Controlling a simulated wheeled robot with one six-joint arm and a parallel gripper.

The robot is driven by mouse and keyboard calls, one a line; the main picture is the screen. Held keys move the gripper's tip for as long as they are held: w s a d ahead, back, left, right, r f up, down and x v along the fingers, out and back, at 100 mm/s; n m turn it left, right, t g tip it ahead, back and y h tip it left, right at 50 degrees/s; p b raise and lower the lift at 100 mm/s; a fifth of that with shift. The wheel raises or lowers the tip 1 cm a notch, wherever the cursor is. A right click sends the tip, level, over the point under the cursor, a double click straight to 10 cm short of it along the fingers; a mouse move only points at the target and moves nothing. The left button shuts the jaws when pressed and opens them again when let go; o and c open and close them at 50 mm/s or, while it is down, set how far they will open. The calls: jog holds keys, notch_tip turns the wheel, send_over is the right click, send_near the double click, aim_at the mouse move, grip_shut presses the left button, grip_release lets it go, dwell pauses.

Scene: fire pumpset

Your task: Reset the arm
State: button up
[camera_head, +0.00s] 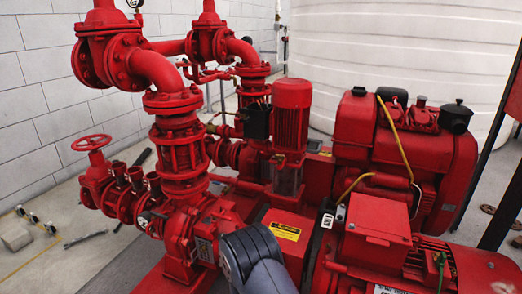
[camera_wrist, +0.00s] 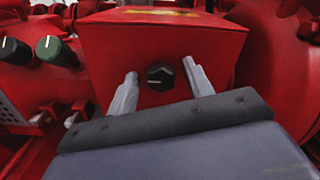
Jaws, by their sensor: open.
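My gripper (camera_wrist: 160,69) shows in the wrist view with its two grey fingers apart and nothing held between them. The fingers point at the front of a red box (camera_wrist: 220,45), on either side of a black knob (camera_wrist: 160,77) with a white mark. Whether the fingertips touch the box, I cannot tell. In the head view, a grey and black part of my arm (camera_head: 258,258) shows at the bottom centre, in front of the red pumpset. My gripper is not visible there.
A red pump with pipes (camera_head: 178,150), a red motor (camera_head: 292,115) and a red engine (camera_head: 400,150) crowd the space. A handwheel (camera_head: 91,142) stands out at left. Two more knobs (camera_wrist: 56,50) (camera_wrist: 14,50) sit left of the box. Some floor (camera_head: 80,265) is clear at lower left.

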jog(key=m, duration=0.8)
jog(key=shift+d, duration=0.15)
jog(key=shift+v, duration=1.1)
